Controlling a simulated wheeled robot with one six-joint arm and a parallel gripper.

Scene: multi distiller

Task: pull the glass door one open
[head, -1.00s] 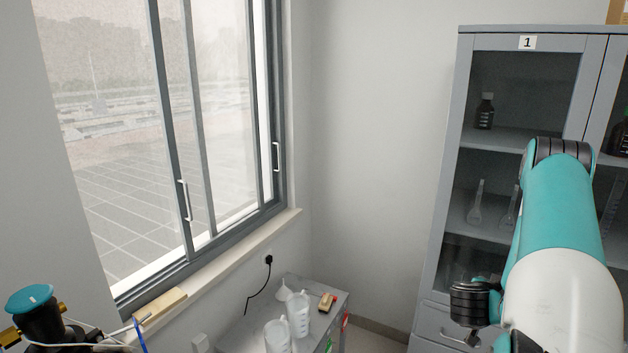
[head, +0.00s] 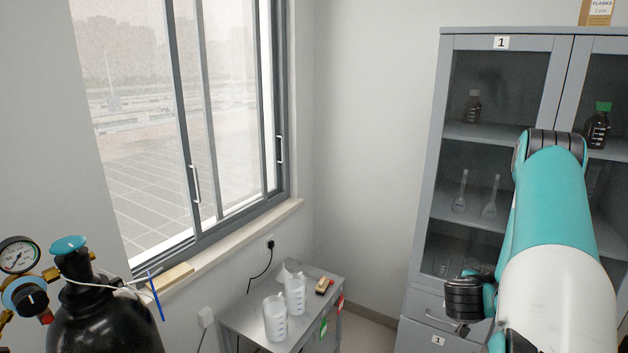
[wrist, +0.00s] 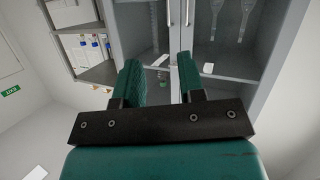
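The glass door one (head: 497,95) is the left door of the grey cabinet, under a "1" label; it looks shut. Flasks and a brown bottle show behind its glass. My arm covers part of the cabinet, and my gripper is not seen in the head view. In the wrist view my gripper (wrist: 158,62) is open and empty, its two teal fingers apart. The cabinet doors appear beyond it, with two upright handles side by side; door one's handle (wrist: 187,12) seems to be the right one. The fingers look apart from both handles.
A small metal table (head: 255,317) with white beakers (head: 276,317) stands left of the cabinet. A black gas cylinder (head: 105,320) with gauges is at the lower left. A sliding window (head: 190,130) fills the left wall. A drawer labelled "1" (head: 437,340) is below the door.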

